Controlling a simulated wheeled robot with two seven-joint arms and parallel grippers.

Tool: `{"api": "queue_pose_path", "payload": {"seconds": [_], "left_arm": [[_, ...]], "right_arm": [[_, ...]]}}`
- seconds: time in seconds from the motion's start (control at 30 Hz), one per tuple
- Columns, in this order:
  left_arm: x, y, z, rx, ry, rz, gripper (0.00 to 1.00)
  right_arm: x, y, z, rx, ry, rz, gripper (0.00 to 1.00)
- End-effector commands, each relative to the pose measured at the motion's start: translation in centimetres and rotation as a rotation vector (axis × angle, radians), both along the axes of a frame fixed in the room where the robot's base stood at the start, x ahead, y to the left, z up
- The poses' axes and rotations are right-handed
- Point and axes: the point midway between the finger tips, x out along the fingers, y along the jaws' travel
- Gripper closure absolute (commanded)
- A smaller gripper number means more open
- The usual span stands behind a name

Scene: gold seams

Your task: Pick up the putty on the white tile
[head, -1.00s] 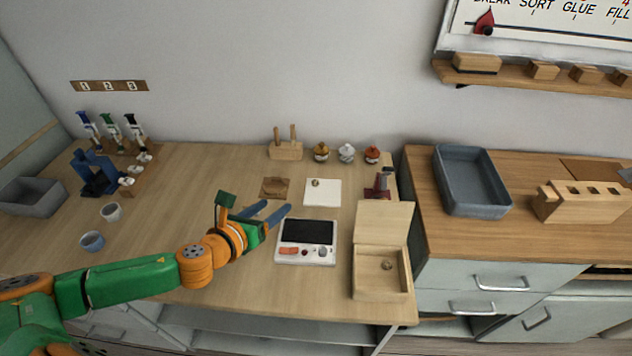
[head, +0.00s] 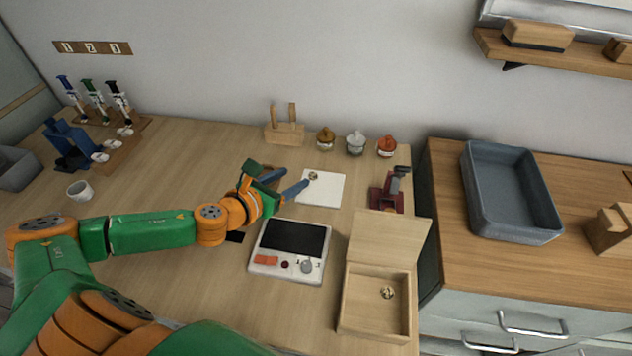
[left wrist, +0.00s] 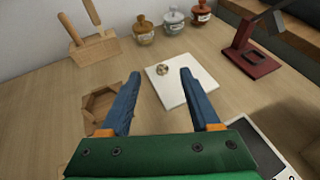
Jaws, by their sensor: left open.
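The white tile (head: 328,190) lies flat on the wooden table, behind the white device with a dark screen. A small brownish-gold lump, the putty (head: 313,176), sits near the tile's back left corner. In the left wrist view the putty (left wrist: 162,69) is on the tile (left wrist: 170,90), beyond and between the fingertips. My left gripper (head: 296,178) is open and empty, its blue fingers pointing at the tile's left side. In the left wrist view the open fingers (left wrist: 160,78) stand apart with nothing between them. My right gripper is not in view.
The white device (head: 290,250) and an open wooden box (head: 375,305) are in front. A dark red stand (head: 388,192) is right of the tile. Several lidded jars (head: 356,143) and a wooden tool block (head: 284,133) stand behind. A hexagonal wooden tray (left wrist: 100,103) lies left of the tile.

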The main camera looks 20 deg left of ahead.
Motion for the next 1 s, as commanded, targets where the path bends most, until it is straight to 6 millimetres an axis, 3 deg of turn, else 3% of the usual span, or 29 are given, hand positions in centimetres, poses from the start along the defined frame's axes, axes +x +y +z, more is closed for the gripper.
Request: {"api": "queue_pose_path", "payload": {"seconds": [0.03,0.13,0.33,0.6,0.87,1.0], "left_arm": [[0.0,0.0,-1.5,0.000,0.000,0.000,0.37],[0.0,0.0,-2.4,0.000,0.000,0.000,0.37],[1.7,-0.2,-2.8,-0.003,-0.003,0.002,0.37],[5.6,-0.9,-5.3,-0.002,-0.001,0.003,0.37],[6.2,-1.0,-5.6,0.000,0.000,0.000,0.37],[6.2,-1.0,-5.6,0.000,0.000,0.000,0.70]], "right_arm": [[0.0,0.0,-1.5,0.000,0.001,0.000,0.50],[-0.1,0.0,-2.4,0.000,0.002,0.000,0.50],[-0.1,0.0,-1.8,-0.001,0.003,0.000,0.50],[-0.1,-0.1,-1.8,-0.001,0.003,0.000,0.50],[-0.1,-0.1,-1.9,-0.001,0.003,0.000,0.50],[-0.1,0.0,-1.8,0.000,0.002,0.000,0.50]]}}
